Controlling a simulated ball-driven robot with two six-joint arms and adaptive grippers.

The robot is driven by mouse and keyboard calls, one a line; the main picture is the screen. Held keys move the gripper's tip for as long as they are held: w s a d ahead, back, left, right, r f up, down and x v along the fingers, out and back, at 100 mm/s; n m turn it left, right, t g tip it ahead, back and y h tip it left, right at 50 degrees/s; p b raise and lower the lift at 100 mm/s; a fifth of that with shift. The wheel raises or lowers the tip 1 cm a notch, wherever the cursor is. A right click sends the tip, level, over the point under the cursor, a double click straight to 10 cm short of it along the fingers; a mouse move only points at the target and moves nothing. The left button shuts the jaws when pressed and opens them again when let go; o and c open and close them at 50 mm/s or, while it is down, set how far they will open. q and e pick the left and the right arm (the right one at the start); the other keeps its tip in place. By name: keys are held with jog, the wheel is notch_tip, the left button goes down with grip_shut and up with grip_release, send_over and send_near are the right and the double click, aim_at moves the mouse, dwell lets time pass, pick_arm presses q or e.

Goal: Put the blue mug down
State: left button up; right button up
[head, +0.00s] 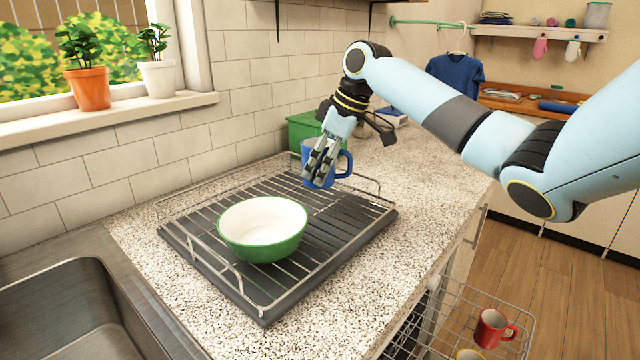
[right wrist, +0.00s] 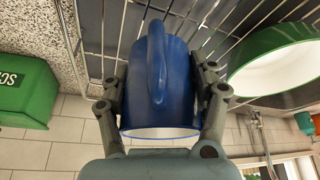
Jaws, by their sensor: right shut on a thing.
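The blue mug (head: 333,172) is upright over the far end of the wire drying rack (head: 340,222), its handle pointing right in the head view. My right gripper (head: 316,170) is shut on it, reaching down from above. In the right wrist view the mug (right wrist: 158,90) sits between the two fingers (right wrist: 160,98), with the handle facing the camera. Its base is very close to the rack's wires; I cannot tell whether it touches them. My left gripper is not in view.
A green bowl with a white inside (head: 262,228) stands on the rack's near part. A green box (head: 305,130) is behind the mug. A sink (head: 75,310) is at the lower left. A lower wire basket with a red mug (head: 492,328) is at bottom right. Rack wires right of the bowl are clear.

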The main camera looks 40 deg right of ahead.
jog(key=shift+w+a+f, duration=0.1)
jog(key=shift+w+f, duration=0.05)
jog(key=shift+w, duration=0.05)
jog(key=shift+f, duration=1.95)
jog(key=shift+s, duration=0.1)
jog(key=o, duration=1.4)
jog(key=shift+f, duration=0.15)
jog(key=v, duration=1.2)
